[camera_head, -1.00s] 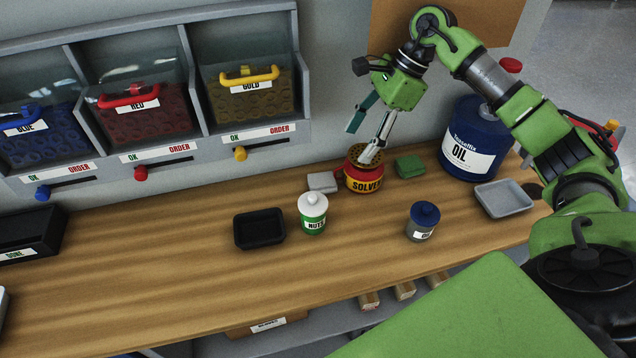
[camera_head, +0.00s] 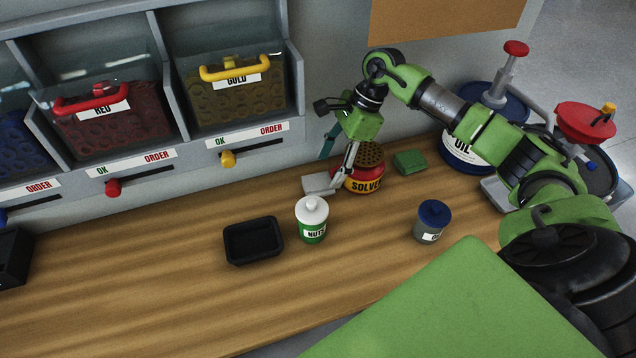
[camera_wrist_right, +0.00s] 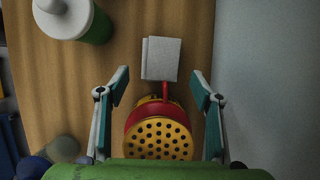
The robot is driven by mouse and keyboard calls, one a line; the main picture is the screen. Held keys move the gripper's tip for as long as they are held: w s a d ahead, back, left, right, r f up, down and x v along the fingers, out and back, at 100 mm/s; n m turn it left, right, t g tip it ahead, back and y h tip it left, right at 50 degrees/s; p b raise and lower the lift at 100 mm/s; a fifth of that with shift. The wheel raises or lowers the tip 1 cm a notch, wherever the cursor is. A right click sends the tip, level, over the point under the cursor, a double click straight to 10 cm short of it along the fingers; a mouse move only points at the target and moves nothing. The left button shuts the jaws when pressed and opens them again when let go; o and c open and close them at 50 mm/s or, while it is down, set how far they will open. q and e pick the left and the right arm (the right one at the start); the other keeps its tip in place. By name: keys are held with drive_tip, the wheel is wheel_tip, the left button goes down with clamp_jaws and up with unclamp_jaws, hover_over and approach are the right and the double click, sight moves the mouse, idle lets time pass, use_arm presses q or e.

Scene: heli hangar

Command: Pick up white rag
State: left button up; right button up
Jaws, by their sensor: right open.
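The white rag (camera_head: 319,184) is a small folded pad lying on the wooden workbench, just left of the red and yellow solvent can (camera_head: 366,176). In the right wrist view the rag (camera_wrist_right: 161,58) lies ahead of the open fingers, beyond the can's perforated top (camera_wrist_right: 158,138). My right gripper (camera_head: 338,166) is open and empty. It is above the bench by the can and the rag, and its near finger partly overlaps both in the head view. In the right wrist view, its fingers (camera_wrist_right: 160,88) stand to either side of the rag. My left gripper is not in view.
A white-lidded nuts bottle (camera_head: 311,222) and a black tray (camera_head: 254,241) stand in front and to the left. A green pad (camera_head: 409,162) lies right of the can. The wall with bins rises behind the bench.

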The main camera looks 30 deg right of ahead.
sight(323, 180)
drive_tip(key=shift+a+f, duration=0.1)
drive_tip(key=shift+f, duration=0.15)
drive_tip(key=p+x, duration=0.2)
drive_tip(key=x, duration=0.2)
drive_tip(key=shift+w+f, duration=0.1)
drive_tip(key=shift+f, duration=0.05)
drive_tip(key=shift+a+f, duration=0.1)
drive_tip(key=shift+f, duration=0.2)
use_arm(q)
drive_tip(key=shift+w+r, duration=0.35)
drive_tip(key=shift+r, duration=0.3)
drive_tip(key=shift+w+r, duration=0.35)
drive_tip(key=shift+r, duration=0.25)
use_arm(e)
drive_tip(key=c, duration=1.1)
